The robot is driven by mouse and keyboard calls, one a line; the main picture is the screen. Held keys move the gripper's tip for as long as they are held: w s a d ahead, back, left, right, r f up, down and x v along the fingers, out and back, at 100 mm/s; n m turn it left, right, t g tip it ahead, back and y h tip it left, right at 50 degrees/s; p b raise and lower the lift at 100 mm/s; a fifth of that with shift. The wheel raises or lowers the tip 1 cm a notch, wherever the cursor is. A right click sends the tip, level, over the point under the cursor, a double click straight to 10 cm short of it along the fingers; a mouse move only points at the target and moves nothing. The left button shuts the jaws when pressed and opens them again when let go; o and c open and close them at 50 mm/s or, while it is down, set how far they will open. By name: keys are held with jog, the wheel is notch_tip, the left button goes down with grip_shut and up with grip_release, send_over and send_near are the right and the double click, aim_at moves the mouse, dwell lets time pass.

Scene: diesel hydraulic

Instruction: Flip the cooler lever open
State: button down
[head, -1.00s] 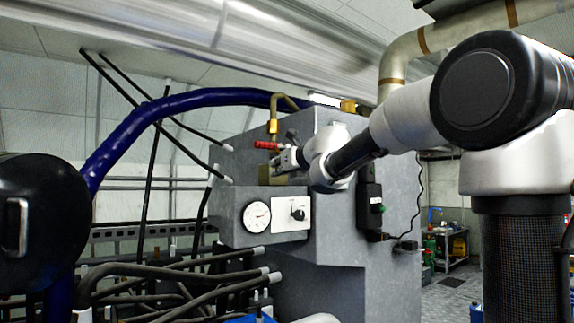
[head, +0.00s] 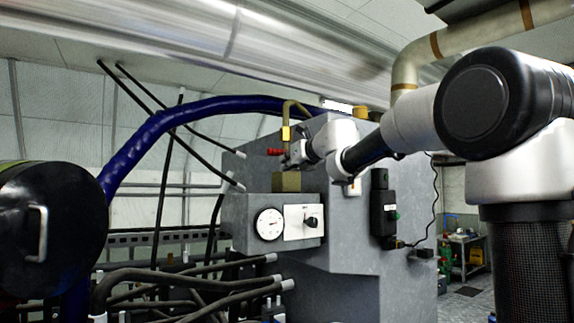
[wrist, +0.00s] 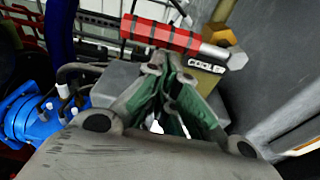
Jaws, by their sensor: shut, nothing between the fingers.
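The cooler lever has a ribbed red handle (wrist: 160,35) that lies roughly level and slopes slightly down to the right in the wrist view. Its metal shaft runs to a brass valve fitting (wrist: 222,37). The red handle (head: 275,152) also shows in the head view, pointing left. My gripper (wrist: 168,68) is shut and empty, its fingertips just below the handle in the wrist view. I cannot tell if they touch it. In the head view my gripper (head: 289,157) is right beside the handle.
The grey machine block (head: 345,215) carries a dial gauge (head: 270,223) and a switch panel (head: 303,222) below the lever. A brass pipe (head: 287,125) rises behind it. A thick blue hose (head: 175,118) arches on the left. Black pipes fill the lower left.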

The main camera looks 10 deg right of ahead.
aim_at(281, 153)
jog(key=shift+a+r+m, duration=0.1)
jog(key=shift+r+m, duration=0.3)
jog(key=r+m, duration=0.1)
jog(key=r+m+y, duration=0.1)
jog(key=m, duration=0.1)
jog(key=shift+a+r, duration=0.2)
jog(key=shift+r, duration=0.15)
jog(key=d+r+m+y, duration=0.1)
jog(key=d+r+m, duration=0.1)
jog(key=m, duration=0.3)
jog(key=w+d+r+m, duration=0.1)
jog(key=d+r+m, duration=0.1)
jog(key=r+m, duration=0.3)
jog(key=shift+w+d+r+m+y, duration=0.15)
jog(key=shift+d+m+y, duration=0.1)
jog(key=shift+m+y, duration=0.25)
jog(key=shift+d, duration=0.1)
dwell(0.4)
